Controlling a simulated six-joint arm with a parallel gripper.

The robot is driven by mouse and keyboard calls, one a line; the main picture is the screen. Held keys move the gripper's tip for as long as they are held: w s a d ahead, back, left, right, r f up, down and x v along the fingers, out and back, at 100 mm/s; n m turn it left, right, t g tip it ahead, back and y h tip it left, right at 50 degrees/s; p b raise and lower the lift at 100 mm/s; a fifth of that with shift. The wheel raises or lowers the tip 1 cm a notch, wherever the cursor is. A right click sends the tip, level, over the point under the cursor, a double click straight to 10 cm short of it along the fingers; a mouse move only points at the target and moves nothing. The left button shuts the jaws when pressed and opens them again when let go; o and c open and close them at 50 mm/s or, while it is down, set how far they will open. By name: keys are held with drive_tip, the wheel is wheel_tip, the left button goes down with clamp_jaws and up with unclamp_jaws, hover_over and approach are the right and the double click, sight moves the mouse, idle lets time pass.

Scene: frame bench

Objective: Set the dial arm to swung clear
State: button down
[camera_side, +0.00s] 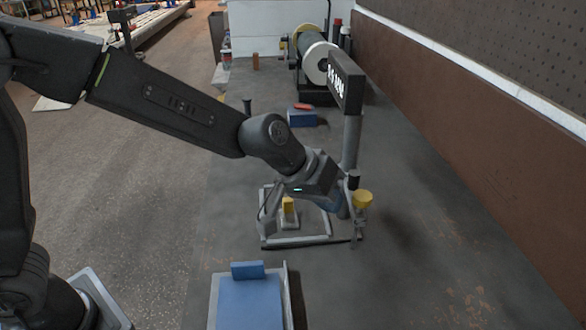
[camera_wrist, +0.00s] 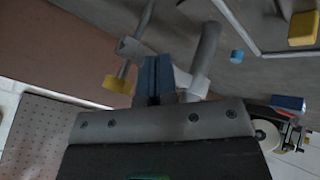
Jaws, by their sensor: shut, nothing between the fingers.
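A grey metal frame (camera_side: 297,241) lies on the bench, with a grey post (camera_side: 351,140) at its far right corner carrying a black display (camera_side: 345,82). A yellow knob (camera_side: 362,199) sits on a thin upright fitting at the frame's right side. My gripper (camera_side: 340,210) is low beside the post and the knob, its blue fingers partly hidden by the wrist. In the wrist view the fingers (camera_wrist: 154,65) are together and empty, between the yellow knob (camera_wrist: 117,84) with its grey rod and the post (camera_wrist: 205,50). I cannot tell which part is the dial arm, or whether the fingers touch anything.
A yellow block (camera_side: 288,204) stands inside the frame. A tray (camera_side: 287,300) with blue pieces lies in front. A blue box (camera_side: 302,118) and a large roll (camera_side: 320,62) are behind. The brown wall (camera_side: 470,85) bounds the right; the bench right of the frame is clear.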

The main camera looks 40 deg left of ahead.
drive_tip(key=s+a+r, duration=0.2)
drive_tip(key=s+r, duration=0.5)
drive_tip(key=r, duration=0.1)
drive_tip(key=shift+a, duration=0.3)
drive_tip(key=shift+s, duration=0.1)
drive_tip(key=s+a+f+m+y, duration=0.1)
drive_tip(key=s+a+y, duration=0.3)
drive_tip(key=s+a, duration=1.1)
drive_tip(key=a, duration=0.2)
drive_tip(key=shift+s+a+f+y, duration=0.15)
drive_tip(key=shift+a+f+y, duration=0.05)
drive_tip(key=shift+a+y, duration=0.2)
